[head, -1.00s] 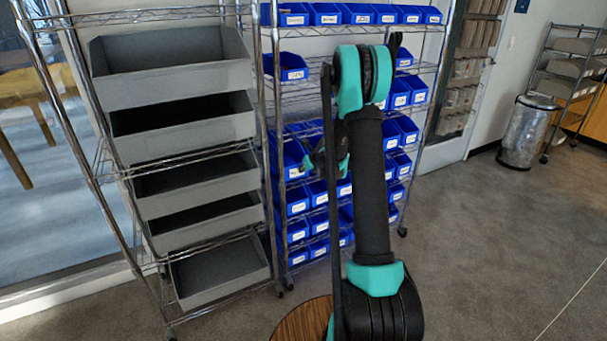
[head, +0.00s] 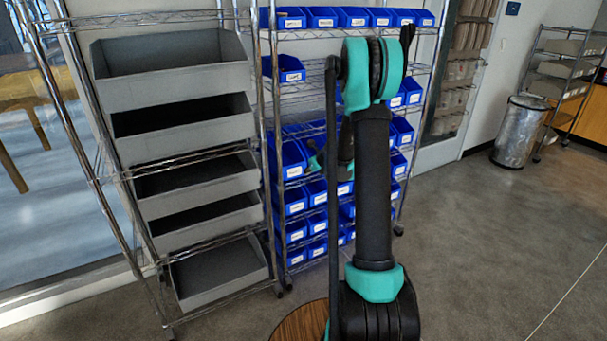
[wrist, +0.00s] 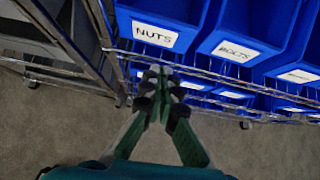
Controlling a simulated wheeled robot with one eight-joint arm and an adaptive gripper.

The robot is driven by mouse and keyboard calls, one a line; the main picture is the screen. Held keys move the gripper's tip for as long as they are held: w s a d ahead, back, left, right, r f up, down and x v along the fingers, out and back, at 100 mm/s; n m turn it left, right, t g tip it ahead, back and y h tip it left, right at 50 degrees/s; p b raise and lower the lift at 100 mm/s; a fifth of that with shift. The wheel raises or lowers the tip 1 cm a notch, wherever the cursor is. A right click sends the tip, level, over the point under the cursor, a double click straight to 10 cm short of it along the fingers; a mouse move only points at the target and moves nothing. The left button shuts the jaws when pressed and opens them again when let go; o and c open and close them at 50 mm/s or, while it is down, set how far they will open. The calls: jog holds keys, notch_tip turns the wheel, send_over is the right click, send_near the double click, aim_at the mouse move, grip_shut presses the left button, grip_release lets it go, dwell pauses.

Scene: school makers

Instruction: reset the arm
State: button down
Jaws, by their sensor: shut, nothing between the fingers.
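My gripper (wrist: 160,90) shows in the wrist view with its green and black fingers together and nothing between them. It points toward the blue bins of a wire rack, just below bins labelled NUTS (wrist: 155,33) and BOLTS (wrist: 236,50). I cannot tell how far it is from the rack. In the head view my arm (head: 373,190) stands upright in front of the blue bin rack.
The wire rack with several blue bins (head: 290,160) stands behind my arm. To its left is a rack of grey bins (head: 175,75). A round wooden top (head: 300,322) is low by my arm's base. A trash can (head: 518,130) stands far right. Open floor (head: 480,250) lies to the right.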

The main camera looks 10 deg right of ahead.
jog(key=s+a+r+n+g, duration=0.1)
jog(key=s+r+n, duration=0.25)
jog(key=s, duration=0.35)
jog(key=s+a+r+n, duration=0.1)
jog(key=s+r+n, duration=0.2)
jog(key=s+n, duration=0.35)
jog(key=s+f+n+g+h, duration=0.1)
jog(key=s+f+n, duration=0.1)
jog(key=s+n, duration=0.9)
jog(key=s+a+f+n+g+h, duration=0.1)
jog(key=s+f+n+g+h, duration=0.1)
jog(key=s+n, duration=0.9)
jog(key=s, duration=0.8)
jog(key=shift+s, duration=0.2)
jog(key=shift+a, duration=0.1)
